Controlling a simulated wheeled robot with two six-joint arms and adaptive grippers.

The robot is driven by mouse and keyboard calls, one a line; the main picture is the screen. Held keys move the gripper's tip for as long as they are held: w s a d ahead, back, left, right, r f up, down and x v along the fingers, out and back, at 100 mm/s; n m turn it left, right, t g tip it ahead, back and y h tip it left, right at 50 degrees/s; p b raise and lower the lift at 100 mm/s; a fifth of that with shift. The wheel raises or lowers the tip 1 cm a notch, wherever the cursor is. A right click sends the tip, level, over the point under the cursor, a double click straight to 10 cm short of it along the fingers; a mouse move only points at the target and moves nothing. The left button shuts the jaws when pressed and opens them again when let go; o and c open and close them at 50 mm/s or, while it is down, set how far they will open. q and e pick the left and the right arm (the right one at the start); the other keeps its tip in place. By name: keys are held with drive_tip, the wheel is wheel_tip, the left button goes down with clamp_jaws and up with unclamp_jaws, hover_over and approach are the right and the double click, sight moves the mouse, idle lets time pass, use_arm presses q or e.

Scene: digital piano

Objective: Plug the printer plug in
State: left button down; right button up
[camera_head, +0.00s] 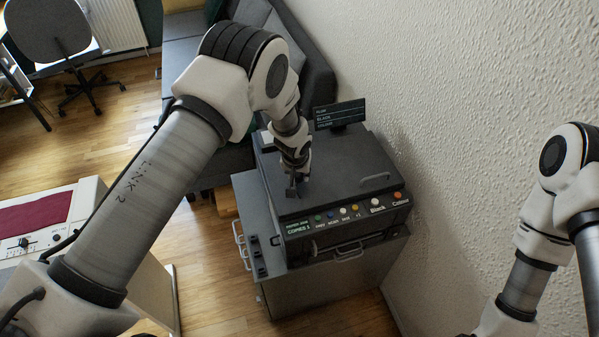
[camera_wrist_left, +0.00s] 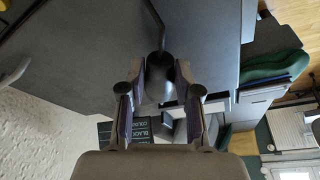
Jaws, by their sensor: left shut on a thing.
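The printer (camera_head: 335,175) is a dark grey box with a flat lid and a front panel of coloured buttons, standing on a grey cabinet. My left gripper (camera_head: 292,190) reaches over the lid and points down. In the left wrist view its fingers (camera_wrist_left: 158,95) are shut on a dark grey plug (camera_wrist_left: 158,82), with a thin dark cord rising from it. The plug's pins are hidden, and I cannot tell whether it touches anything below. No socket shows clearly. My right arm enters at the right edge; its gripper is out of view.
The cabinet (camera_head: 330,285) has pale handles and small dark fittings (camera_head: 258,257) along its left part. A small black display (camera_head: 339,115) stands behind the printer. The textured wall is close on the right. A dark grey sofa (camera_head: 190,60) stands behind.

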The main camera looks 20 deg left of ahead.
sight(298, 174)
use_arm(q)
drive_tip(key=shift+r+p, duration=1.45)
drive_tip(key=shift+r, duration=0.65)
